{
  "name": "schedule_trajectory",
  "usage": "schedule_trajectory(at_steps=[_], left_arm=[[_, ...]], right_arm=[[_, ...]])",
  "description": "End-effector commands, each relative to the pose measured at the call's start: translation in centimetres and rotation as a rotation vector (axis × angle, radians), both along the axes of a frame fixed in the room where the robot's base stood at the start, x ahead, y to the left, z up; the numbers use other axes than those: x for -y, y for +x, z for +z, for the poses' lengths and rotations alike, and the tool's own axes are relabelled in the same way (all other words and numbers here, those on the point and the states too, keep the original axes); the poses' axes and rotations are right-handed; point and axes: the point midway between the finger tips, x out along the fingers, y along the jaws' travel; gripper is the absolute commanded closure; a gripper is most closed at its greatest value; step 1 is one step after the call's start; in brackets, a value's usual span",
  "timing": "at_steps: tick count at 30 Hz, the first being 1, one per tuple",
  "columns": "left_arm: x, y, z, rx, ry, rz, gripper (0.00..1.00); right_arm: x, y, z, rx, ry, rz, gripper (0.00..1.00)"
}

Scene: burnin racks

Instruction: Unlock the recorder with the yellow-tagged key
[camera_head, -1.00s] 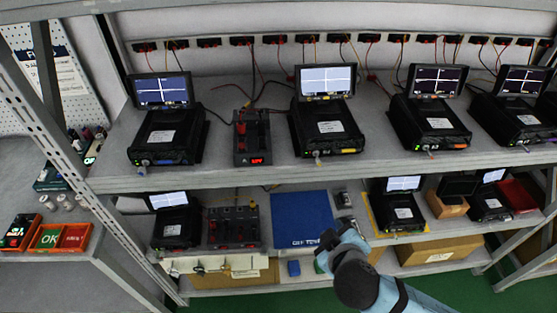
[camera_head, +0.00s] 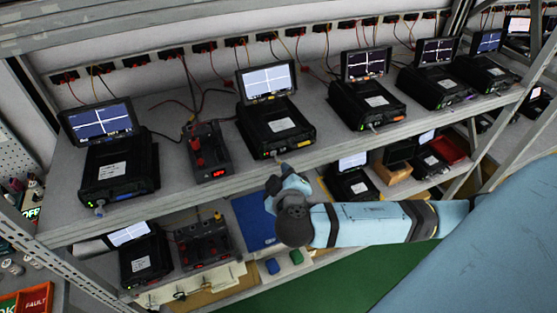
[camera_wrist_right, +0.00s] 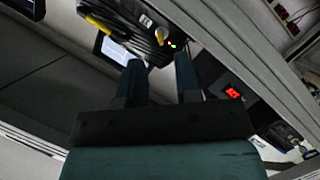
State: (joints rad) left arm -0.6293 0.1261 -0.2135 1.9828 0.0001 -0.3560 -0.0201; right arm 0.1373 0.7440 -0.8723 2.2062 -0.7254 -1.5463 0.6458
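A black recorder (camera_head: 274,127) with a lit white screen and a yellow label stands on the upper shelf; its dark body also fills the top of the right wrist view (camera_wrist_right: 120,14). A small yellowish piece (camera_wrist_right: 160,34), possibly the yellow-tagged key, sticks out of its front beside a red light. Whether it sits in the lock I cannot tell. My right gripper (camera_wrist_right: 158,72) is open, its two fingers pointing at the recorder front and the piece just beyond the tips. In the head view my right wrist hides most of the gripper (camera_head: 281,183). My left gripper is out of view.
Another recorder (camera_head: 116,165) and a power unit with a red display (camera_head: 207,152) stand to the left; several more recorders run right. A blue mat (camera_head: 252,224) lies on the lower shelf.

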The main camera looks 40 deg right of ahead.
Motion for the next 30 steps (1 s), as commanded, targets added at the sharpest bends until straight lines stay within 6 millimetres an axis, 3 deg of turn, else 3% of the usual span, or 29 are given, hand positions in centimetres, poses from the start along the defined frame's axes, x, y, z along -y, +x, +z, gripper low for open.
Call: schedule_trajectory(at_steps=[3,9,21,25,30], left_arm=[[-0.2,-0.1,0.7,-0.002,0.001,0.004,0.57],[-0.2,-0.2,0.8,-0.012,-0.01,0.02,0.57],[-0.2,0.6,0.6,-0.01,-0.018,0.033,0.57],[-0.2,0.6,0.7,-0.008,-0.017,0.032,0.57],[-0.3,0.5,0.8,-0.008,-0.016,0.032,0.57]], right_arm=[[1.1,2.0,-0.3,0.001,-0.005,-0.002,0.69],[2.1,4.1,-1.2,0.0,-0.002,0.001,0.69],[2.4,4.6,-1.5,-0.001,0.001,0.001,0.69],[2.4,4.6,-1.5,-0.001,0.001,0.001,0.99],[2.4,4.6,-1.5,-0.001,0.001,0.001,1.0]])
